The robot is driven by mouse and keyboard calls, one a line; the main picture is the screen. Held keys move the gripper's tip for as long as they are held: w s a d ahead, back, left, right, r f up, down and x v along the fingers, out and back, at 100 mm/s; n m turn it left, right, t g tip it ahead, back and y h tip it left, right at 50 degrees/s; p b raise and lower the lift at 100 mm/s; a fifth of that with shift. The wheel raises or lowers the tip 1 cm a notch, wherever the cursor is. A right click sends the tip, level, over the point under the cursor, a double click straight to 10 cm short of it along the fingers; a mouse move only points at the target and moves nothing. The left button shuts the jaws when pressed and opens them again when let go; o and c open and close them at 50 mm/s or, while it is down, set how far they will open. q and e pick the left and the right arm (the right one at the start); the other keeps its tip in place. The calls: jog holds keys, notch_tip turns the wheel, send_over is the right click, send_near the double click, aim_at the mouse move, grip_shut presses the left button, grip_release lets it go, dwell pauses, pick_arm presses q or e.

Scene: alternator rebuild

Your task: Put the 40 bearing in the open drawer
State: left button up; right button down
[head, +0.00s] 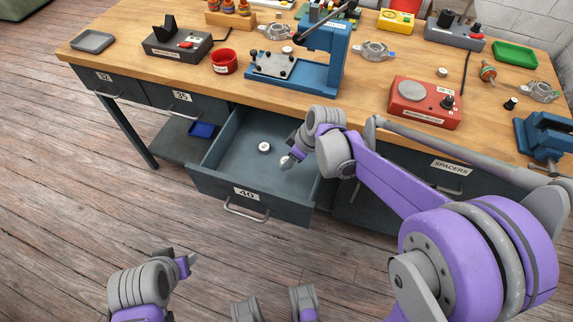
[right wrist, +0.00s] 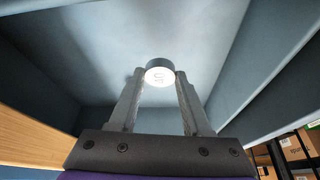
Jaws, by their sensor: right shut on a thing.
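The open drawer (head: 250,193) is pulled out below the bench and bears the label 40. My right gripper (head: 287,161) reaches into it and is shut on a small round bearing with a pale marked face (right wrist: 160,76). The bearing sits between the two fingertips in the right wrist view; its marking is too blurred to read surely. The drawer's inside fills the view behind it. Another small bearing (head: 264,147) lies on the drawer floor, left of my right gripper. My left gripper (head: 189,262) is low over the floor, away from the drawer; its opening is unclear.
Closed drawers labelled 35 (head: 181,97) and SPACERS (head: 451,167) flank the open one. A blue bin (head: 203,131) stands on a low shelf to its left. The workbench (head: 130,52) above carries a blue press (head: 322,55), a red cup (head: 223,61) and a red device (head: 424,103).

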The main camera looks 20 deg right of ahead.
aim_at(290, 176)
jog(key=shift+f+b, duration=0.4)
jog(key=shift+f, duration=2.2)
jog(key=shift+f, duration=0.1)
jog(key=shift+f, duration=0.15)
jog(key=shift+c, duration=1.8)
grip_release()
jog(key=shift+s+r, duration=0.1)
jog(key=shift+r, duration=0.45)
jog(key=p+v, duration=0.2)
jog(key=v, duration=0.9)
jog(key=shift+r, duration=0.2)
